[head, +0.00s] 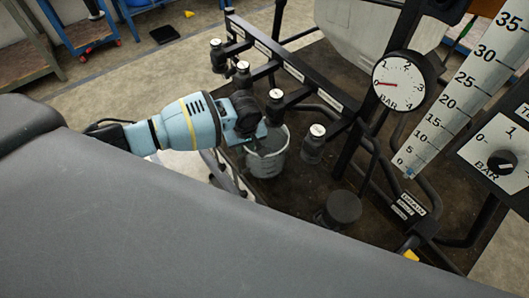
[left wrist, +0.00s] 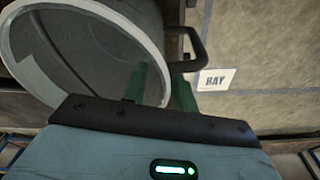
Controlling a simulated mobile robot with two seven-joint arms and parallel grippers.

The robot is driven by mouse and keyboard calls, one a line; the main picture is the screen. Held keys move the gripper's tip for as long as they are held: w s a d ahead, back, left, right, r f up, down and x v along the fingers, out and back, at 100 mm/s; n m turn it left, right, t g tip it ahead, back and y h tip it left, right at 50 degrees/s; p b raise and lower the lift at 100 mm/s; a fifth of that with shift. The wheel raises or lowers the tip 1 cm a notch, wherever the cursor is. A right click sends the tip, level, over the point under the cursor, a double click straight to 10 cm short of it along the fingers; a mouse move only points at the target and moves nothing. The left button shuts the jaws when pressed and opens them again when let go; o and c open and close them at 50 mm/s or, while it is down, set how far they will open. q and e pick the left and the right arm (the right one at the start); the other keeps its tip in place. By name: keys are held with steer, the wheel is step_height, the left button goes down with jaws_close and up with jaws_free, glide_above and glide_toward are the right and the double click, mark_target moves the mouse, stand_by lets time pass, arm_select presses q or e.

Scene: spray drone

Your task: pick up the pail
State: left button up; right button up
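The pail (head: 268,158) is a grey, see-through bucket standing upright on the dark deck, below the row of black nozzles. My left gripper (head: 249,143) reaches it from the left, at its rim. In the left wrist view the pail (left wrist: 85,50) fills the upper left, with its pale rim and a dark handle loop at its right. The green fingers of my left gripper (left wrist: 163,85) stand on either side of the pail's rim. Whether they press on the wall cannot be told. My right gripper is not in view.
A black bar with several capped nozzles (head: 276,95) runs close beside the pail. A pressure dial (head: 404,80) and a tall scale (head: 462,85) stand to the right. A black round knob (head: 343,207) sits on the deck.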

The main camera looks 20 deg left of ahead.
arm_select(q)
steer(key=shift+f, duration=0.15)
jaws_close()
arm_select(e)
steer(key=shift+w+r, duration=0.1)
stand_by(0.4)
